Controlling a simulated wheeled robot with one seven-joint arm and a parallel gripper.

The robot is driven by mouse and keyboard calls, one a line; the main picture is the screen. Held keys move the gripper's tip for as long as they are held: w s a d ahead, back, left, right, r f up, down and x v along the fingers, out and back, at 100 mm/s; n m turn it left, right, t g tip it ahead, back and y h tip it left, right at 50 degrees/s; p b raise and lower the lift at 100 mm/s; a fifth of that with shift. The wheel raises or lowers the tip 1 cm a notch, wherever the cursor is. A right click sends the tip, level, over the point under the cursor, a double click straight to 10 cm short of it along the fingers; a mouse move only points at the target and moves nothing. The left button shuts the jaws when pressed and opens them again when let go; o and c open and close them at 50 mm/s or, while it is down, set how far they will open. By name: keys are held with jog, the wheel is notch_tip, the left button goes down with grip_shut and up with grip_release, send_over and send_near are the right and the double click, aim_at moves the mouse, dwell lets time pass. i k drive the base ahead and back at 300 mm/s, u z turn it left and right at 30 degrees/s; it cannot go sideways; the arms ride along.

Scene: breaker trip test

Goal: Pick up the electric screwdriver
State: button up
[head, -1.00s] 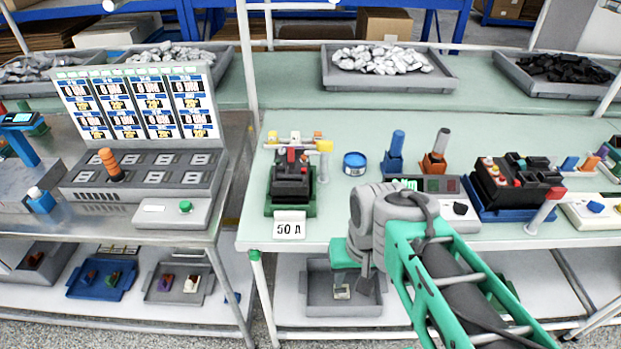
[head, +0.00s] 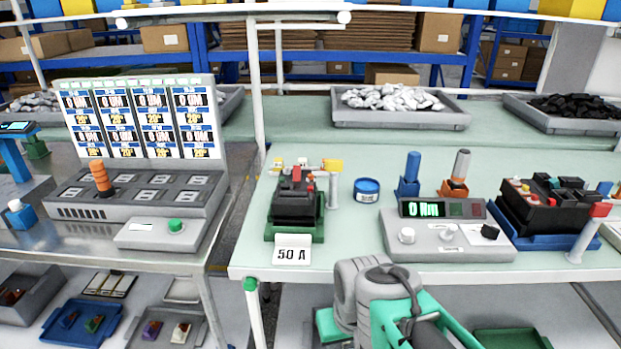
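Two upright tool-like handles stand in holders at the back of the middle table in the head view. One is a blue handle in a blue holder (head: 409,174). The other is a grey handle in an orange holder (head: 456,174). I cannot tell for sure which of them is the electric screwdriver. Both stand free, with nothing touching them. My gripper does not show.
A grey box with a "0 Nm" display (head: 443,232) stands in front of the holders. A black breaker on a green base (head: 295,203), a "50 A" sign (head: 291,251) and a blue tin (head: 366,190) are to the left.

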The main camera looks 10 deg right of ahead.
aim_at(463, 159)
jog(key=u, duration=1.3)
jog(key=k, duration=1.15)
jog(key=z, duration=1.35)
jog(key=i, duration=0.3)
jog(key=z, duration=0.05)
